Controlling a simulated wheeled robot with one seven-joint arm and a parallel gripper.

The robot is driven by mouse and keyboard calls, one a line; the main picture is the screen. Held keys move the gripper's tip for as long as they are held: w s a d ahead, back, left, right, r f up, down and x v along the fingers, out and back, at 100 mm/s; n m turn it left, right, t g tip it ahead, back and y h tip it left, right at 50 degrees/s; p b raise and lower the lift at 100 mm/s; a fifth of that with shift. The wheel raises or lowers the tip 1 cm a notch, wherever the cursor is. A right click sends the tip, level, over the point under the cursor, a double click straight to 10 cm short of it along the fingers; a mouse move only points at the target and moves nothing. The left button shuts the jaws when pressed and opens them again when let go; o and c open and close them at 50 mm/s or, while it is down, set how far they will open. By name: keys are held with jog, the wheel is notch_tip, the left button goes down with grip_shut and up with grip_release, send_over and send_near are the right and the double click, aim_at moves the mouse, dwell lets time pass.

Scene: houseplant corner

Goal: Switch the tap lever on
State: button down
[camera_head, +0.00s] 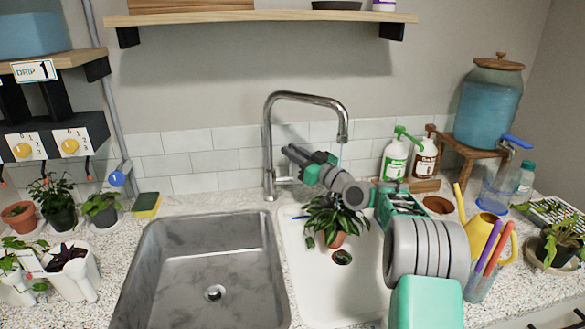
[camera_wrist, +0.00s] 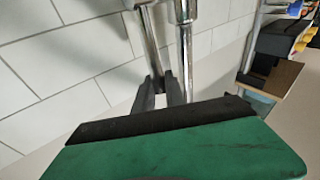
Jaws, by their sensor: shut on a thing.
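The chrome tap (camera_head: 268,150) stands behind the sinks, its spout arching to the right. A short chrome lever (camera_head: 284,180) shows low beside its post, partly behind my arm. My gripper (camera_head: 290,152) is at the tap, just right of the post. In the wrist view, the dark fingertips (camera_wrist: 160,92) close around the lower end of a chrome rod, the lever (camera_wrist: 152,45). The tap post (camera_wrist: 187,60) stands just right of it. The exact grip is partly hidden by my gripper body. A faint pale-blue streak shows below the spout; I cannot tell whether it is water.
A potted plant (camera_head: 337,220) sits in the white right basin (camera_head: 300,262), under the spout and my arm. The grey left basin (camera_head: 160,265) is empty. Soap bottles (camera_head: 396,162), a yellow watering can (camera_head: 481,236) and a blue dispenser (camera_head: 487,108) stand to the right.

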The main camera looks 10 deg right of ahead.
jog(key=s+b, duration=0.1)
jog(key=b, duration=0.2)
jog(key=n+t+y+b, duration=0.1)
jog(key=b, duration=0.2)
jog(key=shift+s+f+y, duration=0.2)
jog(key=shift+s+y, duration=0.1)
jog(key=shift+s, duration=0.05)
jog(key=c, duration=1.4)
grip_release()
jog(key=s+d+b, duration=0.3)
jog(key=s+d, duration=0.5)
jog(key=s, duration=0.4)
jog(key=shift+d+f, duration=0.35)
jog(key=shift+f, duration=0.1)
jog(key=shift+c, duration=0.2)
